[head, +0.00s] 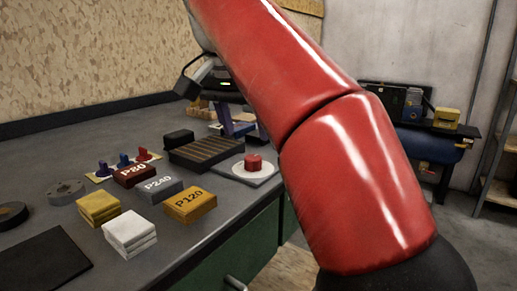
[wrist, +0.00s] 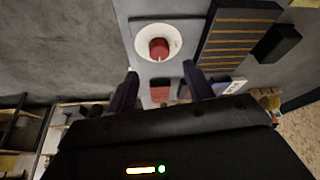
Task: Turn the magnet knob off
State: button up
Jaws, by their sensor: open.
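The magnet knob (head: 254,162) is a small red knob on a round white dial, set on a pale plate near the bench's front edge. In the wrist view the knob (wrist: 159,48) lies at top centre, with a pale mark on its lower edge. My gripper (wrist: 161,70) is open, its two dark fingers apart and nothing held between them. The knob shows just beyond the fingertips, apart from them. In the head view my gripper (head: 234,131) is partly hidden by my red arm, behind and left of the knob.
Grit blocks, including P120 (head: 190,204), and yellow pads (head: 98,207) lie nearer. The bench front edge is right of the knob. Grey bench top is bare at back left.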

aim_at(253, 157)
jog(key=b+x, duration=0.2)
jog(key=x, duration=0.5)
jog(key=shift+s+b, duration=0.1)
jog(key=shift+b, duration=0.25)
jog(key=c, duration=1)
